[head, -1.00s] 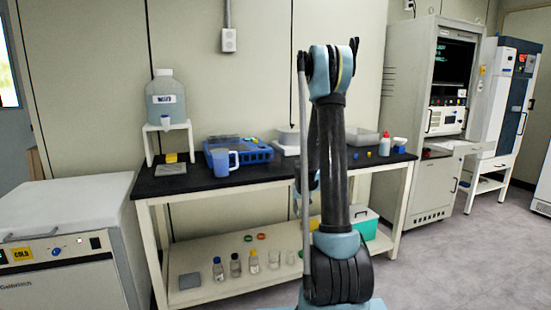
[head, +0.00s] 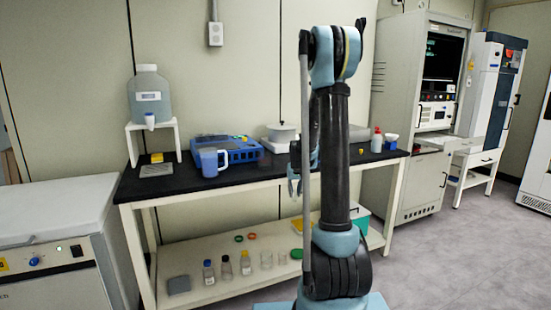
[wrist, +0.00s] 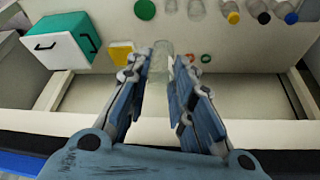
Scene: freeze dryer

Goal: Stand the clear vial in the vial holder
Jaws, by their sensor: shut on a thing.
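The clear vial (wrist: 161,66) is between the fingertips of my gripper (wrist: 163,75) in the wrist view, and the jaws are shut on it. Its outline is faint against the pale shelf behind. In the head view my gripper (head: 294,176) shows just left of my arm, in front of the bench's front edge; the vial cannot be made out there. I cannot tell for sure which thing is the vial holder; a blue rack-like tray (head: 240,152) stands on the bench top.
The lower shelf (head: 215,290) holds several bottles, clear glassware and a green box (wrist: 62,45). A chest freezer (head: 62,215) stands left.

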